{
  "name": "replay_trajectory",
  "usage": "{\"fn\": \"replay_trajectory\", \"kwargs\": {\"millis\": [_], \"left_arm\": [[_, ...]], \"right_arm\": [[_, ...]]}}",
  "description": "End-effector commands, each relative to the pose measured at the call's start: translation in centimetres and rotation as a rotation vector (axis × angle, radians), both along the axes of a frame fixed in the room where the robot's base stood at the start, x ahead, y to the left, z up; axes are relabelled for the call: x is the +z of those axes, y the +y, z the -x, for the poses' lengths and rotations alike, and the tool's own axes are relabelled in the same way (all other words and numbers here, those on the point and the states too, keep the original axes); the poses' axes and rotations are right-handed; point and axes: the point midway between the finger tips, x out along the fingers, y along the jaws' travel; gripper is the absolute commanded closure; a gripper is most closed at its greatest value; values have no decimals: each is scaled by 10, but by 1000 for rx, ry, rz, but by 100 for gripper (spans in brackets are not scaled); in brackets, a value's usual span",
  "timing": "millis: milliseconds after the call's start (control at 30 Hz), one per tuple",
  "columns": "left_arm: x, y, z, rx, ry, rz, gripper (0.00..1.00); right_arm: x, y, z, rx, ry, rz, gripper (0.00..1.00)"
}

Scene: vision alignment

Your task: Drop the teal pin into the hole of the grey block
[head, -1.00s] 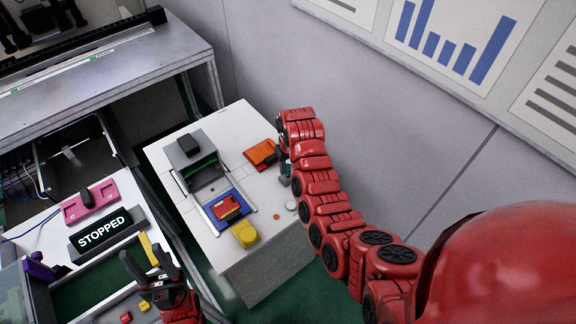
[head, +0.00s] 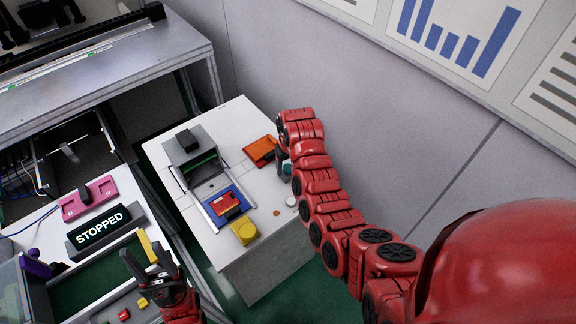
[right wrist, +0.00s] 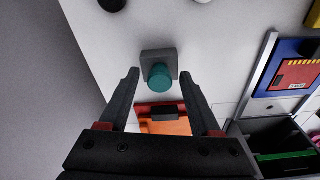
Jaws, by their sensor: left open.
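In the right wrist view the teal pin (right wrist: 160,77) shows as a round cylinder in front of the small grey block (right wrist: 149,56), overlapping it. I cannot tell whether it sits in the hole, which is hidden. My right gripper (right wrist: 161,74) is open, with one finger on each side of the pin and visible gaps to it. In the head view the teal pin (head: 287,169) is a small patch beside my right gripper (head: 282,157), partly hidden by the arm.
An orange box (head: 261,151) lies close to the pin on the white table (head: 240,115). A grey device with a blue tray (head: 215,196), a yellow block (head: 244,231) and a white disc (head: 291,201) are nearby. The wall stands behind my right arm.

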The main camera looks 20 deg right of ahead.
Motion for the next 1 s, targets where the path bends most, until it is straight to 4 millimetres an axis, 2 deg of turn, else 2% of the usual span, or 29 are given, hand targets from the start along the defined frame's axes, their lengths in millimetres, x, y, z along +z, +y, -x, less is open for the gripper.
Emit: {"fn": "replay_trajectory", "kwargs": {"millis": [333, 500, 600, 633, 700, 733, 833, 1000], "left_arm": [[-1, 0, 0, 0, 0, 0, 50], [-8, 0, 0, 0, 0, 0, 50], [-14, 0, 0, 0, 0, 0, 50], [-4, 0, 0, 0, 1, 0, 50], [3, 0, 0, 0, 0, 0, 50], [16, 0, 0, 0, 0, 0, 50], [39, 0, 0, 0, -1, 0, 50], [60, 0, 0, 0, 0, 0, 50]], "right_arm": [[1, 0, 0, 0, -1, 0, 29], [13, -1, 1, 1, -2, 1, 29], [30, 0, 3, 0, -6, 0, 29], [45, -1, 4, 0, -4, -1, 29], [66, -2, 6, -2, -8, -2, 29], [78, -2, 7, -3, -4, -2, 29], [102, -2, 11, -3, -1, -4, 29], [132, -3, 15, -2, 1, -4, 29]]}}
